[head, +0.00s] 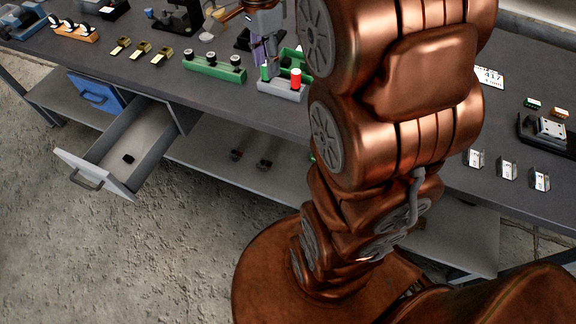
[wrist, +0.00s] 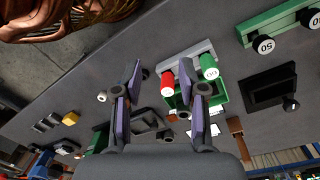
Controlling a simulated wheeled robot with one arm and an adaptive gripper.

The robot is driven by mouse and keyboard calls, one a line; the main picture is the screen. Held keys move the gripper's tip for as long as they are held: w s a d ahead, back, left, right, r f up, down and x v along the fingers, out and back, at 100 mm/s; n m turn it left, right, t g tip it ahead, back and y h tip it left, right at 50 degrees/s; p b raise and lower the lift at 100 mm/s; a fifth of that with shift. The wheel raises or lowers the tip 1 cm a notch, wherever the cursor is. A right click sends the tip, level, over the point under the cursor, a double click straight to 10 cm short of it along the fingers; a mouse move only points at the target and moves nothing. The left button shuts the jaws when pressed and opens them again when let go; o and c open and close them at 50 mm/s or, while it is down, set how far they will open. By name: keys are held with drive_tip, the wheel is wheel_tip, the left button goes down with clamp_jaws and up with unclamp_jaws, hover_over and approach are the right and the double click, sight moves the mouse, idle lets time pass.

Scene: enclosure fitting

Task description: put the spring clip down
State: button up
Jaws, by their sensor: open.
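My gripper (wrist: 160,68) is open, its two purple-sided fingers spread apart, with nothing visible held between them. In the head view my gripper (head: 266,62) points down over the bench, just behind a grey holder (head: 282,92) with a red and a green cylinder. The wrist view shows the red cylinder (wrist: 167,82) and green cylinder (wrist: 209,66) beyond the fingers, by a green bin (wrist: 219,90). I cannot make out for certain which small part is the spring clip. My arm hides part of the bench in the head view.
A green rail (head: 213,69) with black knobs stands left of the gripper, with several brass pieces (head: 141,50) farther left. Bent metal pieces (head: 507,169) stand at the right.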

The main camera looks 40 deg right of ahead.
drive_tip(key=s+a+f+n, duration=0.2)
drive_tip(key=s+a+n, duration=0.1)
drive_tip(key=s+n, duration=0.3)
drive_tip(key=s+a+f+n, duration=0.2)
drive_tip(key=s+a+n, duration=0.2)
drive_tip(key=s+n, duration=0.2)
drive_tip(key=s+a+f+n+g, duration=0.1)
drive_tip(key=s+a+f+n, duration=0.1)
drive_tip(key=s+n, duration=0.3)
drive_tip(key=s+a, duration=0.1)
drive_tip(key=s, duration=0.3)
drive_tip(key=shift+s+a+f+n, duration=0.15)
drive_tip(key=shift+s+a+n, duration=0.15)
drive_tip(key=shift+n, duration=0.1)
wheel_tip(320, 180, up, 4)
drive_tip(key=p, duration=0.3)
drive_tip(key=shift+w+f+p, duration=0.1)
drive_tip(key=shift+f+p, duration=0.05)
drive_tip(key=shift+p, duration=0.2)
